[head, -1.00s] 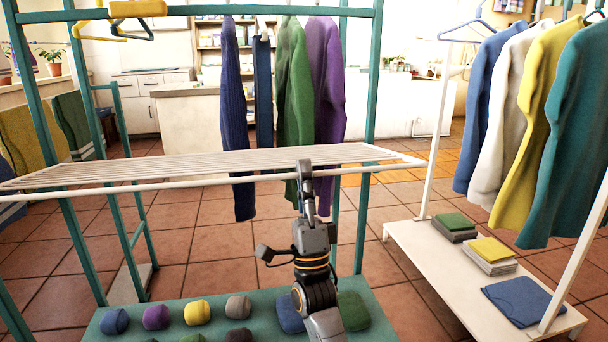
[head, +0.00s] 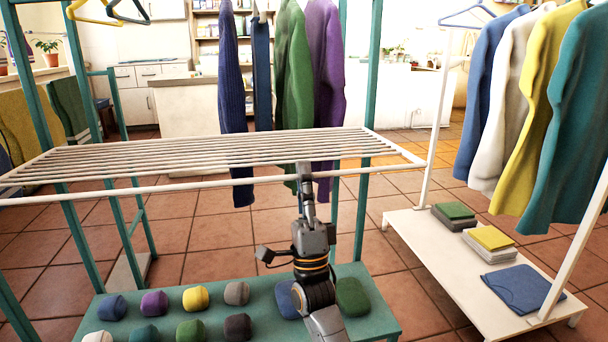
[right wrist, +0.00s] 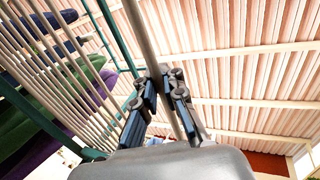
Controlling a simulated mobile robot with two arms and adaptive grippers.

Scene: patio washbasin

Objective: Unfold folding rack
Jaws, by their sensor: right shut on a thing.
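The folding rack (head: 240,185) is a white frame with several thin parallel rods. It reaches from the teal upright frame toward me, its panel spread out roughly flat. My right gripper (head: 305,175) is shut on the rack's near bar, right of its middle. In the right wrist view the two fingers (right wrist: 166,100) stand on either side of the white bar, and the rack's rods (right wrist: 65,60) show at the left. The fingertips are partly hidden behind the bar in the head view. My left gripper is not in view.
Garments (head: 290,90) hang behind the rack from the teal frame (head: 368,100). Below is a teal shelf (head: 375,318) with rolled cloths (head: 196,298). A white clothes stand (head: 410,255) with hanging sweaters is at right. Tiled floor (head: 210,235) shows between.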

